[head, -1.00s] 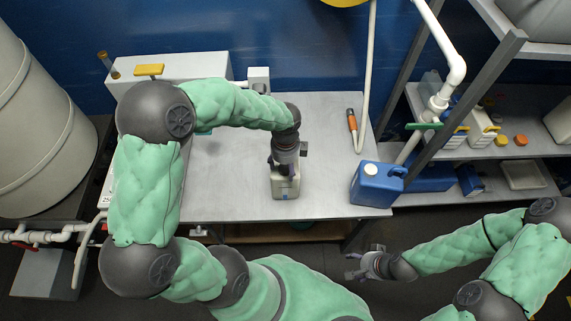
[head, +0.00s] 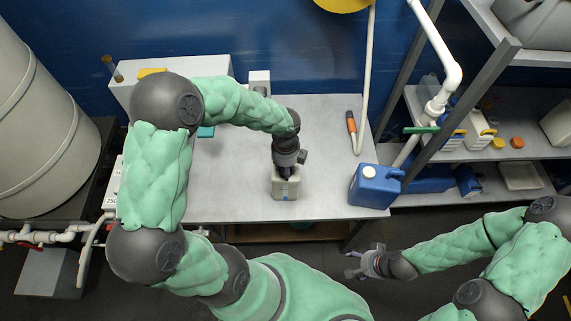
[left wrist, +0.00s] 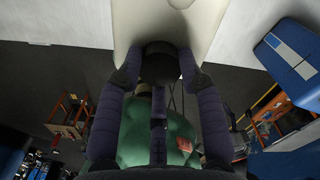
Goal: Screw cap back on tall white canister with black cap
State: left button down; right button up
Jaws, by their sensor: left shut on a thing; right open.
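The white canister (head: 285,188) stands upright near the front edge of the grey table. Its pale body fills the top middle of the left wrist view (left wrist: 205,22). My left gripper (head: 287,171) points down over the canister's top. My right gripper (head: 356,262) is open and empty, away from the table's front edge.
A blue jerrycan (head: 375,187) with a white cap stands at the table's right front corner. A hose with an orange end (head: 351,124) hangs behind it. Shelves (head: 510,150) stand at right, a large tank (head: 35,130) at left. The table (head: 235,190) is bare around the canister.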

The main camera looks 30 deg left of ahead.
pick_arm(q)
jog(key=shift+s+m+p, duration=0.1)
jog(key=shift+m+p, duration=0.45)
jog(key=shift+m, duration=0.35)
jog(key=shift+f+m, duration=0.1)
jog(key=shift+m, duration=0.2)
